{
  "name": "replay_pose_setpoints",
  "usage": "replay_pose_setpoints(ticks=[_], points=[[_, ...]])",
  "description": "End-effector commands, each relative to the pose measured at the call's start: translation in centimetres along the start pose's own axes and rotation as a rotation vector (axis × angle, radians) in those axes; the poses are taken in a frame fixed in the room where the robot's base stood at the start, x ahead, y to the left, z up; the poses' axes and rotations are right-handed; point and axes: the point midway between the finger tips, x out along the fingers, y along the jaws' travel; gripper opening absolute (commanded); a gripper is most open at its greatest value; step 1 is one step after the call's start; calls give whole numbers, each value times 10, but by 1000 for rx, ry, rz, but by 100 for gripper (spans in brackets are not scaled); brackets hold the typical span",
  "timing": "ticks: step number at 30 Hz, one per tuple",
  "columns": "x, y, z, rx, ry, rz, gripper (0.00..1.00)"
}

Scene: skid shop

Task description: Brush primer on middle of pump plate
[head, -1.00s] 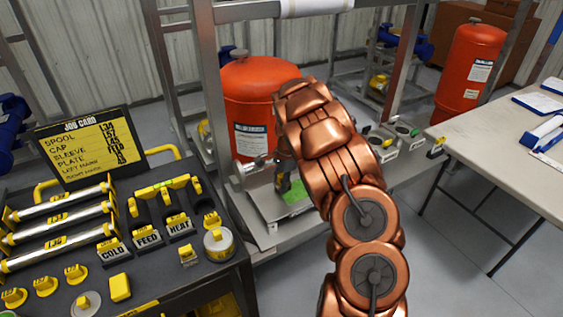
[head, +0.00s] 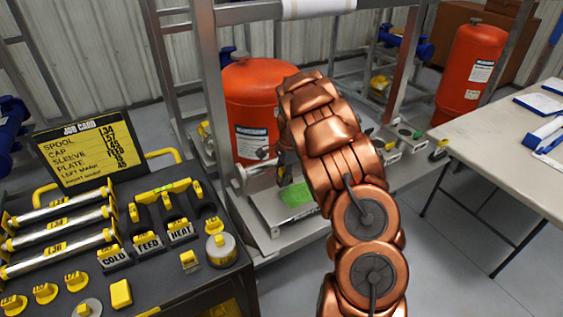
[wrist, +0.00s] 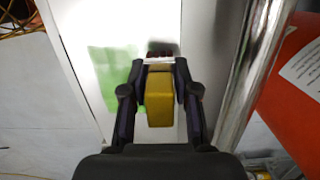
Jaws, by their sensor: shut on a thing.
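The pump plate is a pale metal plate (head: 262,213) on the skid frame, below the left red tank. A green patch of primer (head: 297,194) lies on it, partly hidden by my arm in the head view; in the wrist view the patch (wrist: 112,75) is left of the brush. My gripper (wrist: 160,72) is shut on the yellow handle of a brush (wrist: 159,100). The brush's dark reddish end (wrist: 161,52) is over the plate, at the patch's right edge. I cannot tell whether it touches. In the head view my gripper (head: 283,170) is mostly hidden.
The left red tank (head: 250,105) stands close behind my gripper. A metal tube (wrist: 262,65) runs along the plate's right side in the wrist view. A dark cart (head: 165,275) with labelled tools and a job card (head: 80,153) is at left, a grey table (head: 500,150) at right.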

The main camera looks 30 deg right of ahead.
Motion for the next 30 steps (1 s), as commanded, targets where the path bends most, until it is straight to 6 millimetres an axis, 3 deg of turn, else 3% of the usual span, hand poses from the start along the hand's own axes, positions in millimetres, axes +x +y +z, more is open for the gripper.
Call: replay_pose_setpoints(ticks=[18,30], points=[[-51,-2,17,-14,-2,8,0],[-55,-1,17,-13,-3,8,0]])
